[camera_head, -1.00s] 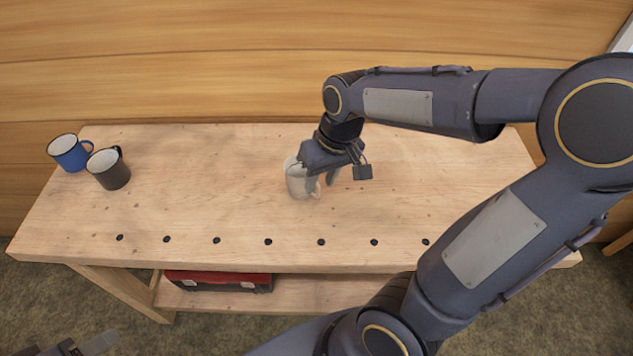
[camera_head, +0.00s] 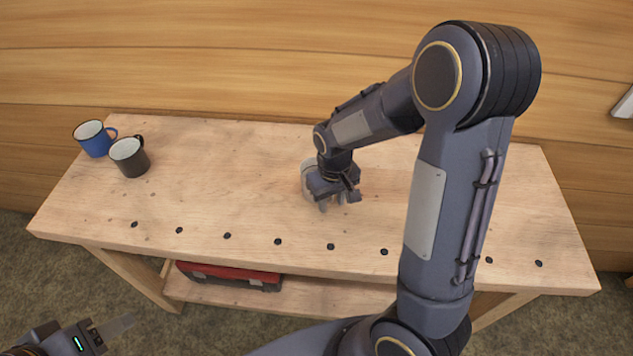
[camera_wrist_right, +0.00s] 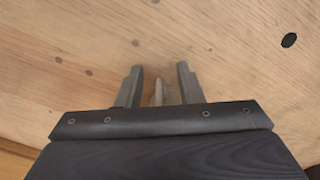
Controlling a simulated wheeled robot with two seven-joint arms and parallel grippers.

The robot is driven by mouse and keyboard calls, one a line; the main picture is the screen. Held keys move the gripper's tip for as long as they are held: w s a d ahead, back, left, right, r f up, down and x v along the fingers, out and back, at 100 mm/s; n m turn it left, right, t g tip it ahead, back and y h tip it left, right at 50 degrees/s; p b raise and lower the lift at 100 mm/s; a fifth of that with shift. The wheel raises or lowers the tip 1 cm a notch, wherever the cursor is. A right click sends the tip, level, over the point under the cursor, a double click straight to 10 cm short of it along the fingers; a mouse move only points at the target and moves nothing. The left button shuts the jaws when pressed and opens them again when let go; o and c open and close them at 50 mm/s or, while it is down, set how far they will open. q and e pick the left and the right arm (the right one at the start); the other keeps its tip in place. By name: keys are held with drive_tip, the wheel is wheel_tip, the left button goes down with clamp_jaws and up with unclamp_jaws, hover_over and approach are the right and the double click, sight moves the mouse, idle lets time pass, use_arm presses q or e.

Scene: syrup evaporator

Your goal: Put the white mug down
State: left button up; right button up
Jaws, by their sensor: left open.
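The white mug (camera_head: 307,178) stands on the wooden workbench (camera_head: 240,190), near its middle, mostly hidden behind my right gripper (camera_head: 336,201). In the right wrist view my right gripper (camera_wrist_right: 159,78) has its two fingers apart. A narrow pale brownish piece (camera_wrist_right: 157,92), perhaps the mug's handle, shows between them, with gaps on both sides. My left gripper (camera_head: 113,332) is open and empty at the lower left, in front of the bench and away from the mug.
A blue mug (camera_head: 93,139) and a black mug (camera_head: 129,158) stand close together at the bench's left end. A row of dark holes runs along the front edge. A red toolbox (camera_head: 229,274) lies on the lower shelf. The bench around the white mug is clear.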

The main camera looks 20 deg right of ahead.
clamp_jaws()
idle(0.5)
